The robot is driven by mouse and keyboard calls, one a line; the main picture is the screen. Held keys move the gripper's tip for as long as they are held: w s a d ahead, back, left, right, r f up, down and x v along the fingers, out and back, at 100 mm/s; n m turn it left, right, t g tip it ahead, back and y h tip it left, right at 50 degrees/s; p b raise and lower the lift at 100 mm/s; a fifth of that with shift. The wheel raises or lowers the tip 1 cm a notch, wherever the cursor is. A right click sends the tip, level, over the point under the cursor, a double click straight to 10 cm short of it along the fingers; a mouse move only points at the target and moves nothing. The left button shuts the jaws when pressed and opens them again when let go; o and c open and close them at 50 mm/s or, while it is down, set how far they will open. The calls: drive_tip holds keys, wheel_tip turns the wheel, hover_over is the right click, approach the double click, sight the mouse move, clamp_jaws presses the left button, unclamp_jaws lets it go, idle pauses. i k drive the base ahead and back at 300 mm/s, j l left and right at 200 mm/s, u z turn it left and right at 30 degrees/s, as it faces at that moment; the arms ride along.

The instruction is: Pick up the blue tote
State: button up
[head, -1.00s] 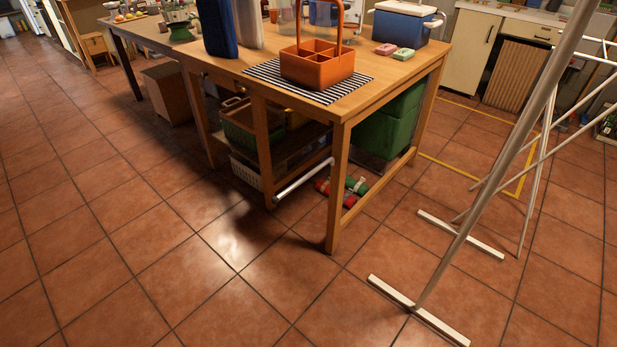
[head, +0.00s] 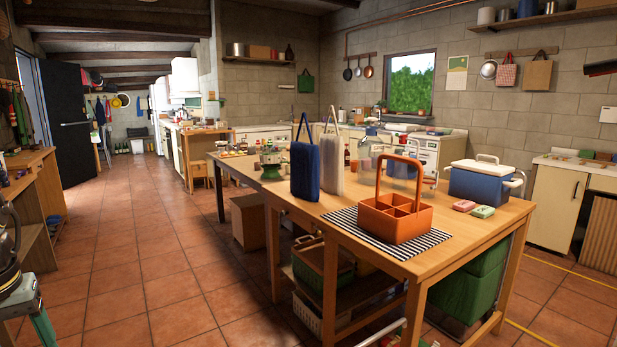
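The blue tote (head: 305,172) stands upright on the wooden table (head: 470,255), with its handles sticking up. A pale grey tote (head: 332,166) of similar shape stands just to its right. To the right and nearer is an orange caddy (head: 398,218) with a tall handle, on a striped mat (head: 345,218). My gripper is not in view.
A green grinder-like object (head: 270,163) stands left of the totes. A blue cooler (head: 478,183) and two small pink and green blocks sit on the right. Baskets and green bins fill the space under the table. The tiled floor left of the table (head: 140,260) is clear.

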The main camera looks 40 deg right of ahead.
sight(305, 157)
drive_tip(key=i+l, duration=0.2)
drive_tip(key=l, duration=0.2)
drive_tip(key=i+l, duration=0.2)
drive_tip(key=l, duration=0.15)
drive_tip(key=i+l, duration=0.2)
drive_tip(key=l, duration=0.2)
drive_tip(key=i+l, duration=0.2)
drive_tip(key=l, duration=0.2)
